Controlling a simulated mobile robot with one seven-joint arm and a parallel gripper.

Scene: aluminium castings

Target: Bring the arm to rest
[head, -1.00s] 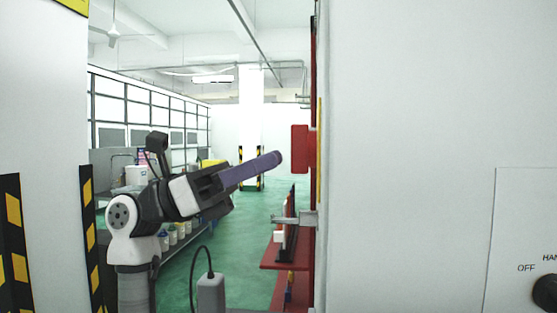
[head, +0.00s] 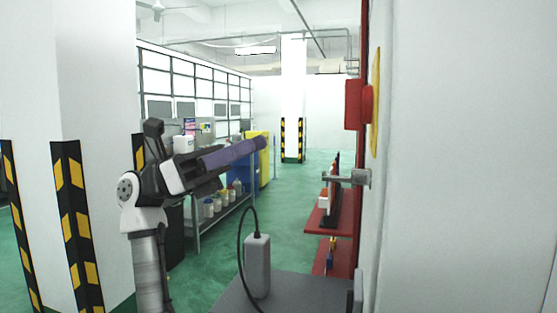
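My arm shows at the left of the head view, its forearm pointing right and slightly up. My gripper (head: 203,165) is shut on a purple cylindrical rod (head: 236,152). The rod sticks out beyond the fingers toward the right, tilted slightly up, and its tip is free in the air. The end of the rod inside the gripper is hidden by the fingers.
A pillar with black-yellow guards (head: 75,200) stands left. A white wall (head: 460,160) fills the right, with a red box (head: 358,105) and red shelf (head: 345,222) along it. A bench (head: 225,203) with containers and a yellow cabinet (head: 262,160) lie behind. Green floor (head: 290,200) is open between.

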